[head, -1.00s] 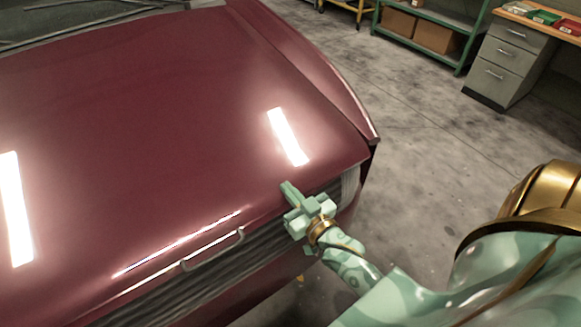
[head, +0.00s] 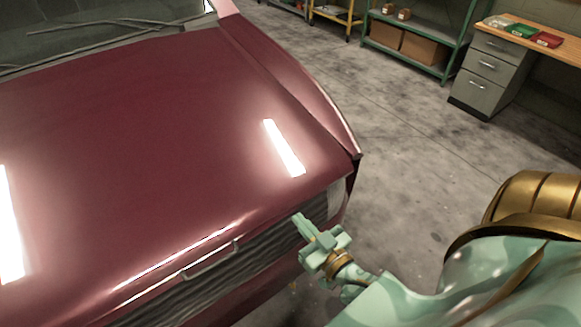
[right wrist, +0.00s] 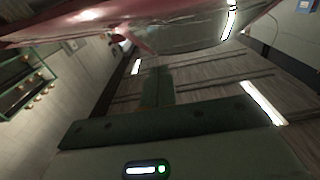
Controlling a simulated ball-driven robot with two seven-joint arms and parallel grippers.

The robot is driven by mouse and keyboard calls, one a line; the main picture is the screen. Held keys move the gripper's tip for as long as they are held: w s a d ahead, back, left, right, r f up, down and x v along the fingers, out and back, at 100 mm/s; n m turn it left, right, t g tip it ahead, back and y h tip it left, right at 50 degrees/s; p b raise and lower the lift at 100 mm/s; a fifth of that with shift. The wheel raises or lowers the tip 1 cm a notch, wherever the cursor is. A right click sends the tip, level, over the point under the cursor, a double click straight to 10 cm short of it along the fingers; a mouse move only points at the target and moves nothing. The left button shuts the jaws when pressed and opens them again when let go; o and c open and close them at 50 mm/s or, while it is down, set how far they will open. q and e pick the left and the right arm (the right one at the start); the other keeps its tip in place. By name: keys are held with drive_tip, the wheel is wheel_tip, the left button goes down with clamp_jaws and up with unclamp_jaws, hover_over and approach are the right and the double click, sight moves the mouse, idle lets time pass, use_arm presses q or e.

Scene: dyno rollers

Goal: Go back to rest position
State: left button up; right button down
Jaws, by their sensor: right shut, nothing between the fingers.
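My right gripper (head: 308,228) is shut and empty in the head view, at the front right corner of the dark red car hood (head: 150,130). Its fingertips overlap the car's grille and headlight area in the picture; I cannot tell whether they touch. The closed fingers (right wrist: 157,88) also show at the middle of the right wrist view, with the red car body (right wrist: 130,18) above them. The hood is down, with a metal handle (head: 210,262) on its front edge. My left gripper is not in view.
Concrete floor (head: 410,170) is clear to the right of the car. A green shelf (head: 415,58) with cardboard boxes stands at the back. A grey drawer cabinet (head: 488,75) under a wooden bench (head: 560,48) stands at the back right.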

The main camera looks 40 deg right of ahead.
drive_tip(key=shift+s, duration=0.4)
drive_tip(key=s+a+f+g, duration=0.1)
drive_tip(key=s+f+g, duration=0.25)
drive_tip(key=f, duration=0.45)
drive_tip(key=s+a+f+n+g, duration=0.1)
drive_tip(key=s+f+g, duration=0.2)
drive_tip(key=s+f, duration=0.35)
drive_tip(key=s+a+f+g, duration=0.1)
drive_tip(key=s+f+g, duration=0.15)
drive_tip(key=f, duration=0.75)
drive_tip(key=s+f+n+g, duration=0.1)
drive_tip(key=s+f+g, duration=0.3)
drive_tip(key=s+f, duration=0.3)
drive_tip(key=s+f+n+g, duration=0.2)
drive_tip(key=s+f+g, duration=0.2)
drive_tip(key=s, duration=1.1)
wheel_tip(320, 180, down, 3)
drive_tip(key=shift+d+r+g+y, duration=0.1)
drive_tip(key=shift+d+g+y, duration=0.2)
drive_tip(key=shift+g, duration=0.1)
drive_tip(key=shift+s, duration=0.1)
